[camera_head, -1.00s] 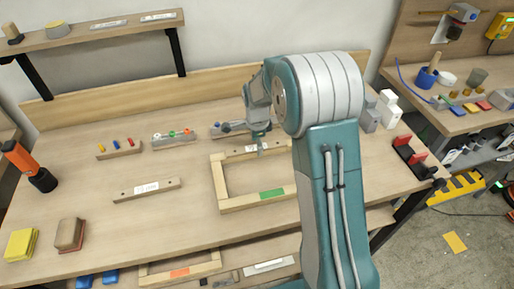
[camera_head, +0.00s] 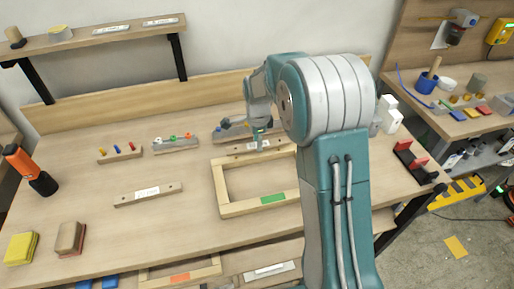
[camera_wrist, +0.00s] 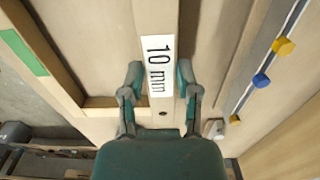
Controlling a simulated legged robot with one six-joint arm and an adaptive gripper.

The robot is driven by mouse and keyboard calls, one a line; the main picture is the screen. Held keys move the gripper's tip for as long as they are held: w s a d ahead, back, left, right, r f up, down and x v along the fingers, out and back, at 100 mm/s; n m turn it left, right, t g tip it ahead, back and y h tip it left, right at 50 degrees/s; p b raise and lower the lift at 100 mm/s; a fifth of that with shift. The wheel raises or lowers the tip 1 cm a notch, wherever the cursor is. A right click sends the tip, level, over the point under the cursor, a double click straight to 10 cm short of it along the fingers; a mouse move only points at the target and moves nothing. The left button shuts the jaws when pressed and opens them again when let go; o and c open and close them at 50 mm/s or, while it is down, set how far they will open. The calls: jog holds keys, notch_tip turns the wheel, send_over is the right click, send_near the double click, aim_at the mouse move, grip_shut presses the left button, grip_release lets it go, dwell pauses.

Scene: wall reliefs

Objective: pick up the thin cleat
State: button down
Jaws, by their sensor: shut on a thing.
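A wooden cleat with a white "10 mm" label (camera_wrist: 155,65) lies between the fingers of my gripper (camera_wrist: 160,85) in the wrist view. My gripper is shut on it, one finger on each side. In the head view this cleat (camera_head: 236,149) is by the far rail of a wooden frame, with my gripper (camera_head: 262,146) at it. I cannot tell whether it is clear of the wood below. A similar labelled cleat (camera_head: 147,194) lies on the bench at the left; its label is too small to read.
The wooden frame (camera_head: 222,189) with a green patch lies on the bench (camera_head: 190,225). Behind are a small rack of coloured pegs (camera_head: 120,154) and a grey holder (camera_head: 176,145). A red-and-black holder (camera_head: 416,163) stands at the right. The bench's left middle is mostly free.

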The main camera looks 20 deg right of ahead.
jog(key=s+d+r, duration=0.6)
jog(key=s+r, duration=0.3)
jog(key=s, duration=0.3)
jog(key=shift+s+r, duration=0.3)
